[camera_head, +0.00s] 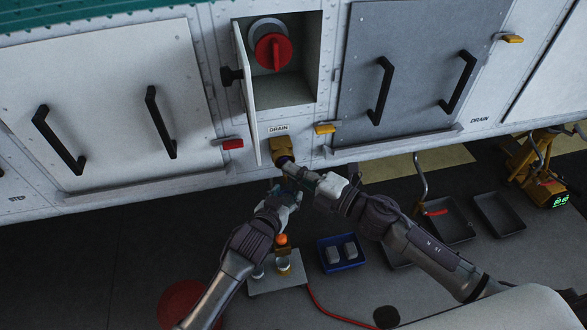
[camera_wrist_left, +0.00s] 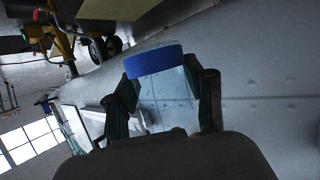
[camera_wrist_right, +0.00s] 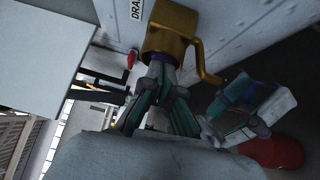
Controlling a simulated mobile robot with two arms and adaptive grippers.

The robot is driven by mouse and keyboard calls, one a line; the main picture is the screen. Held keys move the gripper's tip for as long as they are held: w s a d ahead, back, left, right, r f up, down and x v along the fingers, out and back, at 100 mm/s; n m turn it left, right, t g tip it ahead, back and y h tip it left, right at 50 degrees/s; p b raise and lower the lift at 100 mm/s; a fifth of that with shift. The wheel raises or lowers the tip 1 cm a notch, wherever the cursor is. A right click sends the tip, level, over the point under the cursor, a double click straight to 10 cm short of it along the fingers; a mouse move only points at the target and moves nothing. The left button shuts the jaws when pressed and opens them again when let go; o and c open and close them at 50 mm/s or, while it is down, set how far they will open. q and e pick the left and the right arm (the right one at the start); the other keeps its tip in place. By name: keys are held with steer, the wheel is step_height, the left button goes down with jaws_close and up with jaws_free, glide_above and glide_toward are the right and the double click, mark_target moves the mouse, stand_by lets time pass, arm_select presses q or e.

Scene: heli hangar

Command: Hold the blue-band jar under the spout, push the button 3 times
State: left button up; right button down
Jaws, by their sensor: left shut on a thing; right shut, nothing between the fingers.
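The jar with the blue band (camera_wrist_left: 153,60) is clear and sits between the fingers of my left gripper (camera_wrist_left: 165,108). In the right wrist view the jar (camera_wrist_right: 238,93) is near the end of a curved brass spout (camera_wrist_right: 207,68). The spout comes off the brass drain valve (camera_wrist_right: 170,28), which also shows in the head view (camera_head: 282,148). My right gripper (camera_wrist_right: 158,78) is shut and empty, its fingertips against or just below the valve. Contact with a button cannot be told; the button is hidden. In the head view my left gripper (camera_head: 283,192) is just below the right one.
An open compartment with a red knob (camera_head: 273,51) is above the valve, its door (camera_head: 245,95) hanging out. On the floor are a board with small jars (camera_head: 283,267), a blue tray (camera_head: 340,266) with grey blocks, dark trays (camera_head: 498,214) and a yellow cart (camera_head: 540,170).

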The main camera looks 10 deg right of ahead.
steer(key=shift+w, duration=0.2)
steer(key=shift+w+d+r, duration=0.1)
steer(key=shift+w+r, duration=0.1)
steer(key=shift+w, duration=0.3)
steer(key=shift+w+d+r, duration=0.1)
steer(key=shift+w+r, duration=0.05)
steer(key=shift+w, duration=0.3)
steer(key=shift+d, duration=0.1)
steer(key=shift+s+d+f, duration=0.2)
steer(key=shift+s+f, duration=0.05)
steer(key=shift+s, duration=0.15)
steer(key=v, duration=0.7)
steer(key=shift+s+a, duration=0.25)
steer(key=shift+s, duration=0.05)
steer(key=shift+f, duration=0.1)
